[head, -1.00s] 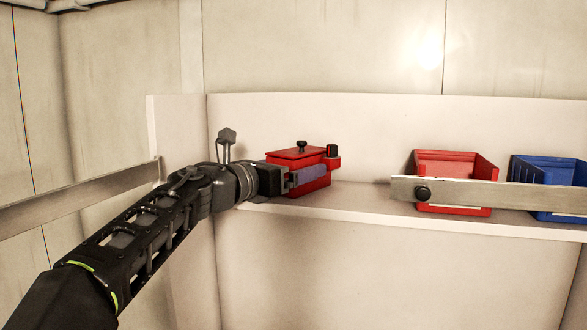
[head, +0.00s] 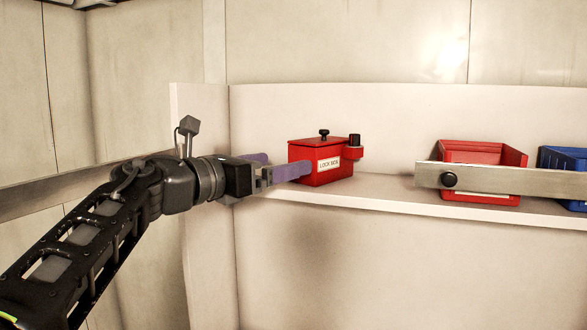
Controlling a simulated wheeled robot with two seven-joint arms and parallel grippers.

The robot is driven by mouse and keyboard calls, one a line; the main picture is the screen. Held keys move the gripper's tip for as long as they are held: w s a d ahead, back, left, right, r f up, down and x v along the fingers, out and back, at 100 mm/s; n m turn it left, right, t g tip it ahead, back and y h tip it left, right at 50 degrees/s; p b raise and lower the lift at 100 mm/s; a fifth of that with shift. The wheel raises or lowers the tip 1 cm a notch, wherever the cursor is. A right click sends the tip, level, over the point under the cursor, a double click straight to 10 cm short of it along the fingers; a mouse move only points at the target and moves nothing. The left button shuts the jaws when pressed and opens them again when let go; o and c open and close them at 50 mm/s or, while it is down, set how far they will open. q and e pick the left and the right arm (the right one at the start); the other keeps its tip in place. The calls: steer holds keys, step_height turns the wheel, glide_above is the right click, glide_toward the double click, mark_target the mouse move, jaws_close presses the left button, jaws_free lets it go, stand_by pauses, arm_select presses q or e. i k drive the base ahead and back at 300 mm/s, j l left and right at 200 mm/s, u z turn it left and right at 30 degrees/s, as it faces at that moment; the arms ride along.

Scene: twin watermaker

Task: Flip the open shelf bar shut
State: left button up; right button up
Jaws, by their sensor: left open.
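A flat metal bar (head: 40,197) sticks out from the left side of the shelf toward the left picture edge, swung away from the shelf front. My left arm covers its right end, so its hinge is hidden. My left gripper (head: 287,165) is open and empty, its purple fingers spread and pointing right. The fingers are in front of the shelf's left end, with the near fingertip overlapping the left edge of the red lock box (head: 306,175) in the picture. I cannot tell whether they touch. My right gripper is not in view.
The white shelf (head: 385,203) is clear between lock box and red bin.

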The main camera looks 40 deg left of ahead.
mark_target(23, 199)
steer(key=k+l, duration=0.25)
steer(key=l, duration=0.15)
steer(key=k+l, duration=0.55)
steer(key=l, duration=0.25)
steer(key=k+l, duration=0.25)
steer(key=l, duration=0.15)
